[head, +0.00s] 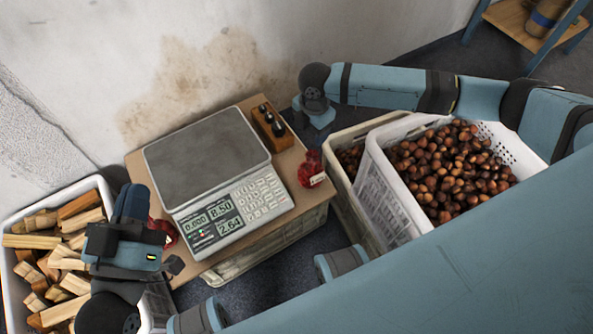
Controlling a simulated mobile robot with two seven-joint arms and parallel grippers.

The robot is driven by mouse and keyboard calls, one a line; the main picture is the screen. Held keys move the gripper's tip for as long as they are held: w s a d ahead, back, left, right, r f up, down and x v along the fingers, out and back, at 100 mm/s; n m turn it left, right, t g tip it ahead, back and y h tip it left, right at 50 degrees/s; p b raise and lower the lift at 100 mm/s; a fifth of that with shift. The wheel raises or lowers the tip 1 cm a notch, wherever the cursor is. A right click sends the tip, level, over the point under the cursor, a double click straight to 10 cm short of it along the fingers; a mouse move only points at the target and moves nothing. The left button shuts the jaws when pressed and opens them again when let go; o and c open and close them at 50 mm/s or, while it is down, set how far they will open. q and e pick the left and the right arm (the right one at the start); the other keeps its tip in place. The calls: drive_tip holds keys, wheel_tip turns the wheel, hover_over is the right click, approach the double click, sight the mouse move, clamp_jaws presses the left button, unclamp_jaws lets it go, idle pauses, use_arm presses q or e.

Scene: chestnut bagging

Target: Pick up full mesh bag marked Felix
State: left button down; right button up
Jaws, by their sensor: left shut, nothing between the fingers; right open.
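A red mesh bag (310,169) with a small pale tag stands at the right edge of the wooden table, beside the scale. The writing on its tag is too small to read. A second red mesh bag (162,231) is at the table's left side, partly hidden by my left gripper. My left gripper (172,264) is shut and empty, near the table's front left. My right gripper (318,119) is open, beyond the right-hand bag and apart from it. Its fingers are hard to make out.
A scale (203,157) covers most of the table (138,166). A wooden block with dark weights (268,124) stands behind the right-hand bag. White crates hold chestnuts (455,170) at right and firewood (80,205) at left. The wall is close behind.

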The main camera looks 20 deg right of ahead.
sight(312, 155)
drive_tip(key=f+b, duration=0.1)
drive_tip(key=f, duration=0.3)
drive_tip(key=f+b, duration=0.2)
drive_tip(key=f, duration=0.2)
drive_tip(key=shift+w+d+f, duration=0.1)
drive_tip(key=shift+d+f, duration=0.1)
drive_tip(key=shift+f, duration=0.1)
drive_tip(key=f+b, duration=0.2)
drive_tip(key=f, duration=0.1)
drive_tip(key=f+b, duration=0.1)
drive_tip(key=shift+s+d+f+b, duration=0.1)
drive_tip(key=shift+s+f+b, duration=0.2)
drive_tip(key=shift+s, duration=0.05)
drive_tip(key=shift+f, duration=0.3)
use_arm(q)
wheel_tip(312, 155, down, 9)
drive_tip(key=m+g, duration=0.1)
drive_tip(key=g, duration=0.2)
drive_tip(key=shift+w+d, duration=0.25)
use_arm(e)
drive_tip(key=shift+r, duration=0.1)
clamp_jaws()
